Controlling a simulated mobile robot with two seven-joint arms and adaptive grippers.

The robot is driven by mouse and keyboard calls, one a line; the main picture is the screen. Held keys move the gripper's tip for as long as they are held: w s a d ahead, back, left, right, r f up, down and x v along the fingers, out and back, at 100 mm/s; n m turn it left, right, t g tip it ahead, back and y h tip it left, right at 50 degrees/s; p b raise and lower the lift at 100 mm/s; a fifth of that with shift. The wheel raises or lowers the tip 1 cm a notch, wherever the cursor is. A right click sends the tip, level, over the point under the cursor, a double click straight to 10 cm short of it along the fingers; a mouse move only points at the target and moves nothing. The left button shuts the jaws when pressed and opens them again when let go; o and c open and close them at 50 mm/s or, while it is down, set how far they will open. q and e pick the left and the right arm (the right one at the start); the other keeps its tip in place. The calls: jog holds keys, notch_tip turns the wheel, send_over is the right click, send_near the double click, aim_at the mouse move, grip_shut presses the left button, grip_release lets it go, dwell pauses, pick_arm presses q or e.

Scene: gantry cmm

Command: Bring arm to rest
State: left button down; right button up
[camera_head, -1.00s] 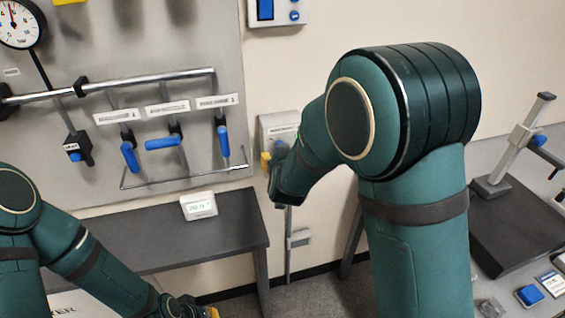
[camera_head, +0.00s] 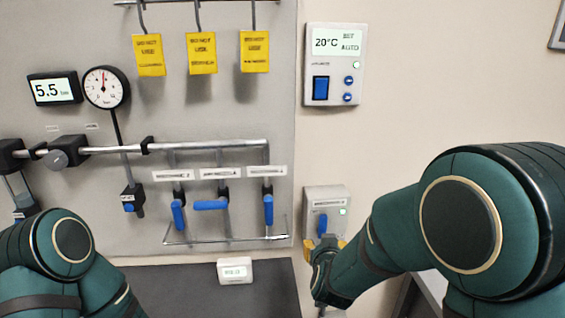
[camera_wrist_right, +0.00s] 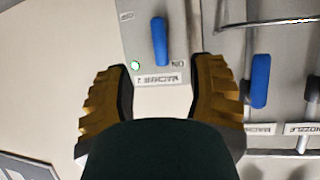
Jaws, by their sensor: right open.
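My right arm reaches in from the right in the head view. Its gripper (camera_head: 325,243), with yellow fingers, is at the lower part of a grey wall switch box (camera_head: 340,195). The box has an upright blue lever (camera_head: 322,224) and a lit green lamp. In the right wrist view, the right gripper (camera_wrist_right: 160,95) is open, with nothing between its fingers. The blue lever (camera_wrist_right: 160,42) stands beyond the fingertips, apart from them; an "ON" mark is beside it. Of my left arm (camera_head: 70,255) only the upper links show at lower left; its gripper is out of view.
Left of the box, a grey panel (camera_head: 60,110) carries a pipe with several blue-handled valves (camera_head: 268,212), a gauge (camera_head: 106,87) and yellow tags (camera_head: 201,53). A thermostat (camera_head: 334,65) hangs above.

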jog(key=s+f+g+y, duration=0.1)
jog(key=s+f+g, duration=0.25)
jog(key=f, duration=0.55)
jog(key=s+f+g+y, duration=0.1)
jog(key=s+f+g, duration=0.1)
jog(key=s+f, duration=0.5)
jog(key=s+a+f+g+y, duration=0.4)
jog(key=s+f+g, duration=0.1)
jog(key=s+f, duration=0.6)
jog(key=shift+s+f, duration=0.15)
jog(key=shift+a, duration=0.1)
